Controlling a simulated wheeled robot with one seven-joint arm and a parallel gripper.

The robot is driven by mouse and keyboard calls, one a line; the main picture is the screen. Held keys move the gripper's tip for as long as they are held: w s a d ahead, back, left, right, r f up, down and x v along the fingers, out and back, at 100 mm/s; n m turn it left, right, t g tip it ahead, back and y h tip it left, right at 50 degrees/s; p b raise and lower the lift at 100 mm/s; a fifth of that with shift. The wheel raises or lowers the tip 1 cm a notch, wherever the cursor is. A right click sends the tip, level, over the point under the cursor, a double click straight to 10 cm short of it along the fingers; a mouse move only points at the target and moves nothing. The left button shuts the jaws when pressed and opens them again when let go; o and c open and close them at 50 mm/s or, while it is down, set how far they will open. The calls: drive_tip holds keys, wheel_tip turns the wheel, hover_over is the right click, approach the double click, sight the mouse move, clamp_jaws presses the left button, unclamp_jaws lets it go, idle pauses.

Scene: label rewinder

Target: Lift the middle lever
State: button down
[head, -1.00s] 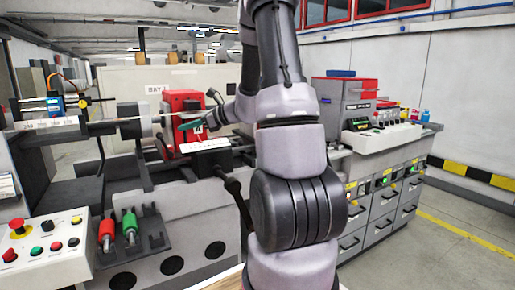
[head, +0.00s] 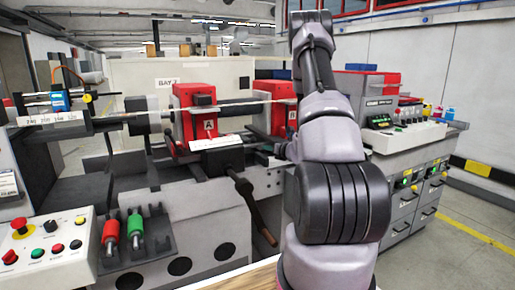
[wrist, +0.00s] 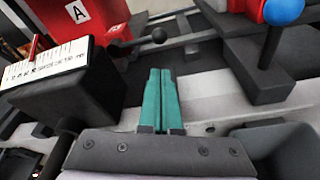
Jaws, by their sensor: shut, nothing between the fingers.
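My gripper (wrist: 161,78) shows in the wrist view, its two green fingers shut together with nothing between them. In the head view it is hidden behind my arm. Ahead and slightly left of the fingertips in the wrist view is a lever with a black ball knob (wrist: 159,35), lying low beside the red block marked A (wrist: 84,20). Further right stands a lever with a blue ball knob (wrist: 284,11) on a dark base. The fingers are apart from both knobs. I cannot tell for sure which lever is the middle one.
The white scale box (wrist: 45,60) is close on the left of my fingers. In the head view, a crank with a brown handle (head: 262,221) hangs at the machine's front. A button panel (head: 45,245) and red and green handled tools (head: 111,233) are at left.

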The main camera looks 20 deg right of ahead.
sight(244, 141)
drive_tip(key=shift+w, duration=0.15)
drive_tip(key=x, duration=0.9)
drive_tip(key=shift+w+a, duration=0.2)
drive_tip(key=shift+w, duration=0.2)
